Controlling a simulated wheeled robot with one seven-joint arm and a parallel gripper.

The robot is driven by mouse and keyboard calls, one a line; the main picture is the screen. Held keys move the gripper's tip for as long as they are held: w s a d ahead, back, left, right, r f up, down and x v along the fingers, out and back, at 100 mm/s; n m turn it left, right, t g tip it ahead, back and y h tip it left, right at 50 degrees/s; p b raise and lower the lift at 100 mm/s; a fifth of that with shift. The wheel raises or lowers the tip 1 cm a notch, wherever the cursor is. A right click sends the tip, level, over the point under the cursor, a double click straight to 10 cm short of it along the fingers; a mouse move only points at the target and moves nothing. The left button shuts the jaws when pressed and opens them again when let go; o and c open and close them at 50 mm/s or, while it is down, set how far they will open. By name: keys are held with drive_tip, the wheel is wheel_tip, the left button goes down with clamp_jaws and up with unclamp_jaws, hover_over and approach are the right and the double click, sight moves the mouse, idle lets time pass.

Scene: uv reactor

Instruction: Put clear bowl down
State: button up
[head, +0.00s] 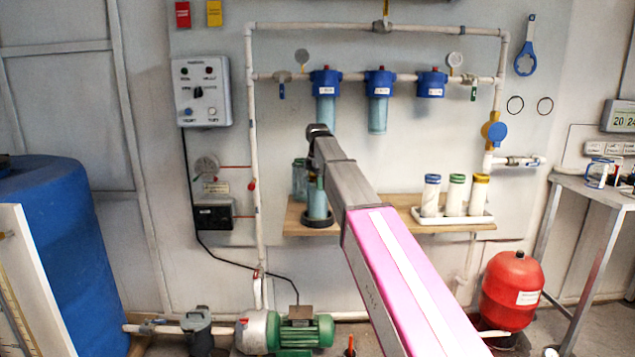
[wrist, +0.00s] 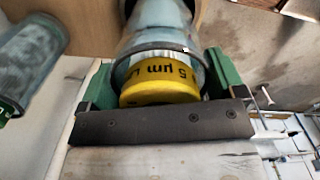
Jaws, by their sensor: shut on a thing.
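The clear bowl (wrist: 150,42), bluish and see-through, is between the two green fingers of my gripper (wrist: 160,85). A cartridge with a yellow end cap (wrist: 160,84) marked "5 µm" sits inside it. In the head view the bowl (head: 317,203) is upright at a black ring (head: 318,221) on the wooden shelf (head: 350,229), below the end of my arm. My gripper is shut on the bowl near its open top. Whether the bowl's bottom rests in the ring is hidden.
A grey, green-capped cartridge (wrist: 28,62) is left of the bowl. A white tray (head: 455,217) with three capped cartridges stands at the shelf's right. Above, two blue housings (head: 325,82) carry bowls; the right blue head (head: 431,84) has none.

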drive_tip(key=o, duration=1.8)
drive_tip(key=shift+f, duration=0.1)
wheel_tip(320, 180, up, 12)
drive_tip(key=shift+r, duration=0.15)
drive_tip(key=shift+s, duration=0.1)
